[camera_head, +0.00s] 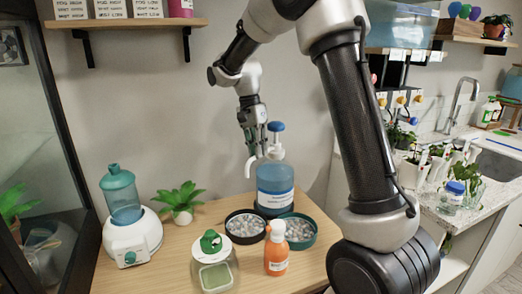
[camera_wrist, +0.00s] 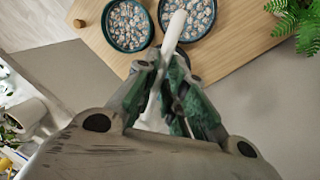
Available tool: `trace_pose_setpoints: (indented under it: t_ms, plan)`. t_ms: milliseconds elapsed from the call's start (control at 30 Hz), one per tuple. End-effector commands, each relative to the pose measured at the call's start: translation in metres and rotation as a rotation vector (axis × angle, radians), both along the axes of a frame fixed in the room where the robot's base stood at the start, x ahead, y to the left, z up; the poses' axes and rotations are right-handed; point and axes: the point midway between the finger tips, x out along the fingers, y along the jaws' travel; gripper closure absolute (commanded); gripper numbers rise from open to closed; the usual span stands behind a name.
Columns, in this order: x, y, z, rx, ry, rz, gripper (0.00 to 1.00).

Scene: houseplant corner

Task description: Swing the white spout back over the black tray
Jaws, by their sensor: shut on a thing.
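A clear blue pump bottle (camera_head: 275,178) with a blue cap and white label stands at the back of the wooden table. Its white spout (camera_head: 249,167) points left and bends down at the tip. My gripper (camera_head: 262,150) is shut on the spout beside the cap; the wrist view shows the spout (camera_wrist: 174,27) running out between the fingers (camera_wrist: 163,85). There its tip overlaps the left part of the black tray (camera_wrist: 212,27). The black tray (camera_head: 229,233), full of grey pebbles, sits before the bottle; the green tray (camera_head: 313,239) sits to its right.
An orange pump bottle (camera_head: 277,255) and a jar with a green frog-like lid (camera_head: 211,243) stand in front of the trays. A small green plant (camera_head: 181,198) and a white-and-teal device (camera_head: 130,232) stand left. A shelf (camera_head: 130,23) hangs above.

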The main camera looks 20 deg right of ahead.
Motion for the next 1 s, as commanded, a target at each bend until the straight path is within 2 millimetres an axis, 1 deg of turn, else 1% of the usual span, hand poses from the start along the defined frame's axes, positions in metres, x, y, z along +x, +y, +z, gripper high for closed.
trace_pose_setpoints:
  t_ms: [533,567,600,667,700,1000]
  plan:
    - [0.0036,0.0016,0.0006,0.002,-0.005,-0.030,1.00]
    - [0.0036,0.0016,0.0007,0.002,-0.005,-0.030,0.86]
    - [0.0036,0.0016,0.0007,0.002,-0.005,-0.030,0.79]
    - [0.0033,0.0016,0.0006,0.001,-0.004,-0.029,0.68]
    - [0.0032,0.0015,0.0005,0.001,-0.004,-0.029,0.67]
    - [0.0033,0.0015,0.0021,0.001,-0.003,-0.028,0.67]
